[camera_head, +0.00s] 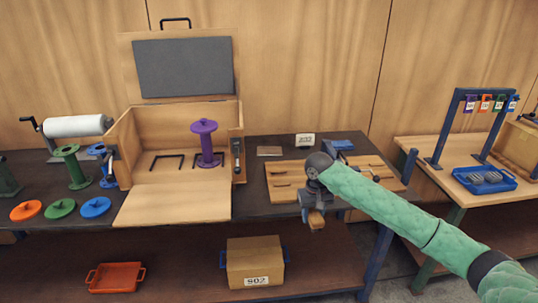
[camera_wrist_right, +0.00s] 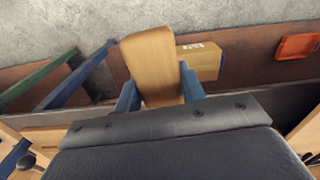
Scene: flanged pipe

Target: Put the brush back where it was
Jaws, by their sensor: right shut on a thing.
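My right gripper (camera_head: 314,212) is shut on the brush (camera_head: 316,222), of which a light wooden part shows below the fingers, at the bench's front edge. In the right wrist view the gripper (camera_wrist_right: 159,92) has its blue fingers on either side of this wooden part (camera_wrist_right: 150,60); any bristles are hidden. A light wooden board (camera_head: 283,172) with dark recesses lies on the bench just behind the gripper, partly covered by my arm. The left gripper is not in view.
An open wooden case (camera_head: 170,205) holding a purple spool (camera_head: 204,140) stands left of the gripper. A small sign (camera_head: 304,140), brown pad (camera_head: 269,151) and blue item (camera_head: 340,145) are behind the board. A box labelled 902 (camera_head: 255,262) sits on the lower shelf.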

